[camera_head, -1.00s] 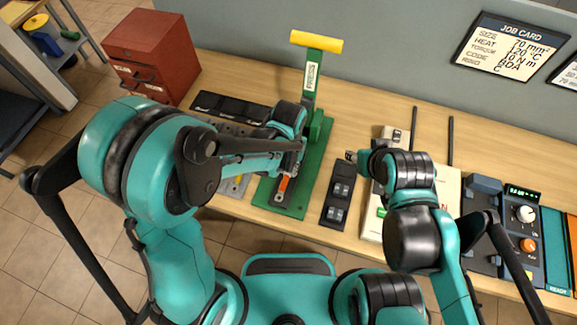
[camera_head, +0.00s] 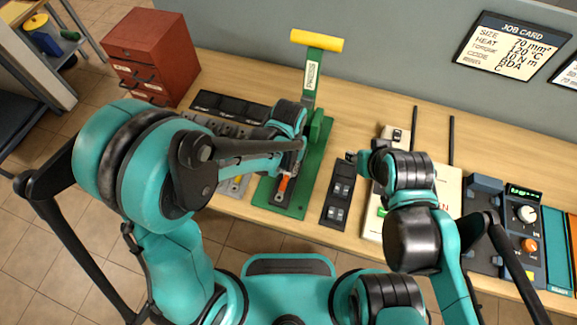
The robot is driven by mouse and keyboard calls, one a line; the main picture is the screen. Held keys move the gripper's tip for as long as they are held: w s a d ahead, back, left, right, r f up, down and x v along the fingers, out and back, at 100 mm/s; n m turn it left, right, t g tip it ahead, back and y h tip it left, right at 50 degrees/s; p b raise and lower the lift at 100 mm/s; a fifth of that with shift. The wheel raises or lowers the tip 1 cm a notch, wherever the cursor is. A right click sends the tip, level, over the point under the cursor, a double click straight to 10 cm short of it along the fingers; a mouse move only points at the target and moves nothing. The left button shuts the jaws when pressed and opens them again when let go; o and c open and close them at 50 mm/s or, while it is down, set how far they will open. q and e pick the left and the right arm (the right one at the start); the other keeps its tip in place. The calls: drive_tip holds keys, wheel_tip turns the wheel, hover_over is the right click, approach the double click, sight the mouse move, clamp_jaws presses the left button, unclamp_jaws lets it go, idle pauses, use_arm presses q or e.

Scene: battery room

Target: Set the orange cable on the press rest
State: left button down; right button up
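The orange cable (camera_head: 283,184) shows as a short orange piece with a metal lug at its lower end, over the green press base. The green press (camera_head: 311,80) stands upright with a yellow handle at its top. My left gripper (camera_head: 290,170) is at the upper end of the cable, above the press base; its fingers are mostly hidden by my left arm, and I cannot see whether they grip the cable. The press rest is hidden or cannot be told apart. My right gripper (camera_head: 351,157) is small in view, right of the press, beside a black tray; its fingers cannot be made out.
The black tray (camera_head: 338,201) with small parts lies right of the press. A grey holder (camera_head: 235,186) and black bins (camera_head: 230,108) are to the left. A red drawer cabinet (camera_head: 150,58) stands at the back left. A control unit (camera_head: 525,230) is at the right.

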use_arm(q)
drive_tip(key=shift+f+b, duration=0.55)
drive_tip(key=c, duration=1.3)
unclamp_jaws()
